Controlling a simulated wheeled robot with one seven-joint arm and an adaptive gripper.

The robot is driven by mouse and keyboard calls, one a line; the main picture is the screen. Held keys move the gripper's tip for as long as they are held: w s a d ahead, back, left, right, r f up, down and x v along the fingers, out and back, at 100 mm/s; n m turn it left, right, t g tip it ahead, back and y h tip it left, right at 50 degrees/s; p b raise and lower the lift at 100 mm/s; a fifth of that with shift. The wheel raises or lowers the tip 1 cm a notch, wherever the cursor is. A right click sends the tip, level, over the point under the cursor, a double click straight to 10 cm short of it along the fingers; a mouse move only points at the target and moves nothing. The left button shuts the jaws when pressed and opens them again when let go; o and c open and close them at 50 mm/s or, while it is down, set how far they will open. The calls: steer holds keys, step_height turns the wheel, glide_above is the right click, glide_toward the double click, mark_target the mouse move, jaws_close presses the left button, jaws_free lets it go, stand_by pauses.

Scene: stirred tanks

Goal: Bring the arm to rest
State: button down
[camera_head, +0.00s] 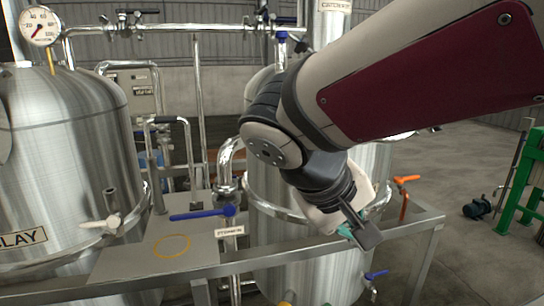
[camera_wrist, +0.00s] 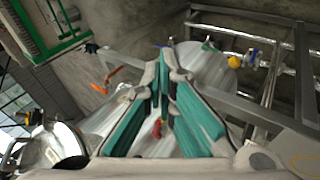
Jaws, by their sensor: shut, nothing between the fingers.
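My arm reaches in from the upper right of the head view and bends down at the elbow. My gripper (camera_head: 364,234) hangs in front of the middle steel tank (camera_head: 315,265), near the frame rail. In the wrist view, the two teal-lined fingers of my gripper (camera_wrist: 165,62) come together at their tips. They are shut with nothing between them. The arm hides much of the middle tank's upper part.
A steel rail (camera_head: 290,249) runs below the gripper. An orange valve handle (camera_head: 406,179) is to its right. A blue lever (camera_head: 203,214) and white lever (camera_head: 100,224) are to the left, by a large tank (camera_head: 70,150). Open floor (camera_head: 470,260) lies right.

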steer(key=s+d+f+m+y, duration=0.1)
steer(key=s+d+y, duration=0.2)
steer(key=s, duration=0.2)
steer(key=s+d+f+m+t+y, duration=0.1)
steer(key=s+d+m+y, duration=0.1)
steer(key=s, duration=0.4)
steer(key=shift+s+d+y, duration=0.25)
steer(key=shift+d+y, duration=0.25)
steer(key=shift+y, duration=0.1)
